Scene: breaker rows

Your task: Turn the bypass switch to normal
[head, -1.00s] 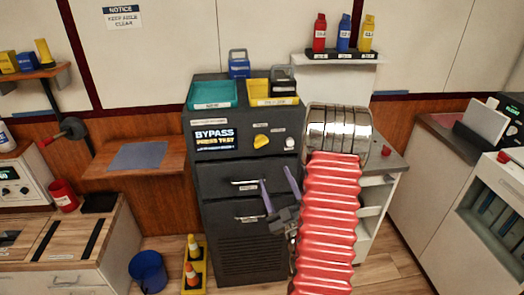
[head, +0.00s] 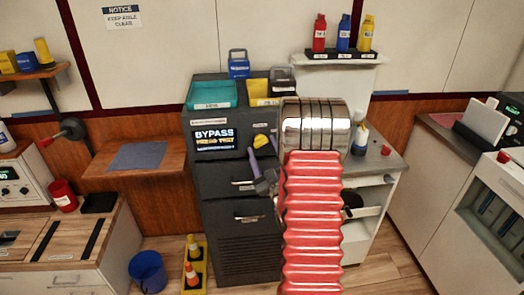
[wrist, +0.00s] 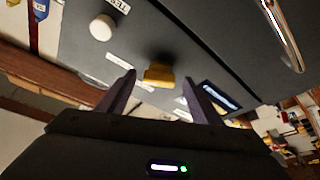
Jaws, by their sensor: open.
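The bypass switch is a yellow knob (head: 261,141) on the front of the dark cabinet (head: 238,262), right of a lit display (head: 226,139) reading "BYPASS" with "PRESS TEST" below. In the wrist view the knob (wrist: 158,75) shows ahead, between the fingertips' lines and apart from them. My gripper (head: 263,153) is open and empty, just below the knob in the head view. It also shows in the wrist view (wrist: 158,88) with its two fingers spread. A round white button (wrist: 102,27) sits beside the knob in the wrist view; my arm hides it in the head view.
A teal tray (head: 211,94), a yellow tray (head: 258,90) and a blue padlock-like item (head: 238,65) stand on the cabinet top. Drawer handles (head: 244,183) project below the panel.

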